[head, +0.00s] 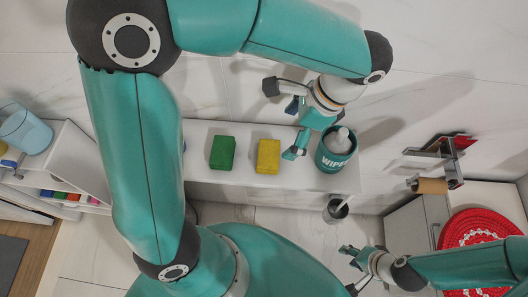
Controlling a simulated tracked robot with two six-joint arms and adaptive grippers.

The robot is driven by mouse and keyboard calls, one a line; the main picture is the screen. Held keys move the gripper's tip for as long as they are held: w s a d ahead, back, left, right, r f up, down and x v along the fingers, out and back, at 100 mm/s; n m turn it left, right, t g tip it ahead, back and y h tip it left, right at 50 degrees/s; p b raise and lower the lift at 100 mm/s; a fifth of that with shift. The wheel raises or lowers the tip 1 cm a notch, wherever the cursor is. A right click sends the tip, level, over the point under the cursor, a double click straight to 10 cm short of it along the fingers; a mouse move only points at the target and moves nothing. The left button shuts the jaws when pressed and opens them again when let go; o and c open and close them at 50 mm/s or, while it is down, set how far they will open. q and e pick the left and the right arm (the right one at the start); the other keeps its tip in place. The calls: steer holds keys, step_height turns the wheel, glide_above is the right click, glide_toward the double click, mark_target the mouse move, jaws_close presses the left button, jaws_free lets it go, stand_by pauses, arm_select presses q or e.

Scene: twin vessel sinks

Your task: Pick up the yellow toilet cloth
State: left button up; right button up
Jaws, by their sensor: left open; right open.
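The yellow toilet cloth (268,156) is a small folded block lying on the white shelf in the middle of the head view. My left gripper (291,130) is open, just to the right of the yellow cloth and a little above it in the picture. Its lower finger is close to the cloth's right edge; I cannot tell whether it touches. Nothing is between its fingers. My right gripper (350,269) is open and empty at the lower right, over the floor and well away from the cloth.
A green cloth (222,152) lies left of the yellow one. A teal wipes tub (336,160) stands close to my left gripper's right side. A paper roll holder (432,186) and a red round mat (478,236) are at the right.

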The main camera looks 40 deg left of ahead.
mark_target(268, 153)
arm_select(q)
steer(key=x, duration=0.7)
steer(key=shift+w+x, duration=0.2)
steer(key=shift+x, duration=2.45)
steer(key=shift+d+f, duration=0.1)
steer(key=shift+d, duration=0.05)
steer(key=c, duration=0.8)
steer(key=shift+c, duration=0.2)
step_height(268, 153, up, 20)
steer(key=p, duration=0.1)
steer(key=o, duration=0.5)
steer(key=c, duration=0.5)
